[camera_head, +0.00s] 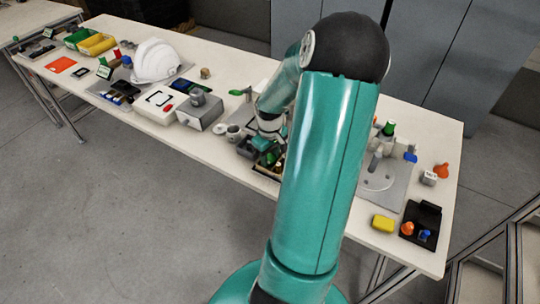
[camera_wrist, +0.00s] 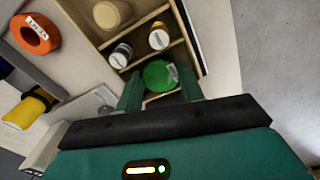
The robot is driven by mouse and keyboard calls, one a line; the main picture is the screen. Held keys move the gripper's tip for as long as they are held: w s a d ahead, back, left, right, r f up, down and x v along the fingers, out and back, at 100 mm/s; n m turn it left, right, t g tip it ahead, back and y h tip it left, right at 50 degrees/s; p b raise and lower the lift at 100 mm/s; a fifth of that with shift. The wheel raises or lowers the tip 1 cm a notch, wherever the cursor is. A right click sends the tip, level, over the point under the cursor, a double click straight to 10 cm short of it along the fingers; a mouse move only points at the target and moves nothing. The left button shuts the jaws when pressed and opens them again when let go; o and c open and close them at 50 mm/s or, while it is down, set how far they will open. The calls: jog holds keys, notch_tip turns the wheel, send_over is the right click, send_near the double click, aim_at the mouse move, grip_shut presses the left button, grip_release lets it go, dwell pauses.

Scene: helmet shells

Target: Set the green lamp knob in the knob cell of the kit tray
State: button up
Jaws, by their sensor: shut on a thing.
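The green lamp knob (camera_wrist: 158,74) is round and green with a small pale label, and shows in the wrist view between the tips of my gripper (camera_wrist: 160,88), which is shut on it. The knob is at the front compartment of the wood-edged kit tray (camera_wrist: 188,43); I cannot tell whether it touches the floor of that cell. In the head view, my gripper (camera_head: 268,146) is over the tray (camera_head: 264,175) in the middle of the table, and my arm hides much of it.
Other tray cells hold a cream round piece (camera_wrist: 112,13), a silver labelled piece (camera_wrist: 121,55) and a gold-topped piece (camera_wrist: 158,38). An orange ring (camera_wrist: 35,34) and a yellow piece (camera_wrist: 30,108) lie left of the tray. A white helmet (camera_head: 155,60) stands farther left on the table.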

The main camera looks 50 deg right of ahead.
jog(key=shift+f, duration=0.1)
jog(key=o, duration=0.8)
jog(key=shift+c, duration=0.2)
notch_tip(320, 180, up, 12)
jog(key=w+a+r+t+h, duration=0.1)
jog(key=a+r, duration=0.2)
jog(key=a, duration=0.3)
jog(key=w+a+r+n+h, duration=0.1)
jog(key=w+a+r, duration=0.15)
jog(key=a, duration=0.45)
jog(key=w+a+r+t, duration=0.1)
jog(key=a+r, duration=0.3)
jog(key=a, duration=0.2)
jog(key=s+a+r+t+y, duration=0.1)
jog(key=s+a+r, duration=0.1)
jog(key=a, duration=0.6)
jog(key=s+a+r+n+t+y, duration=0.1)
jog(key=s+a+r+t, duration=0.1)
jog(key=s+a, duration=0.3)
jog(key=a+r, duration=0.1)
jog(key=a, duration=0.3)
jog(key=shift+s+t, duration=0.15)
jog(key=shift+t, duration=0.15)
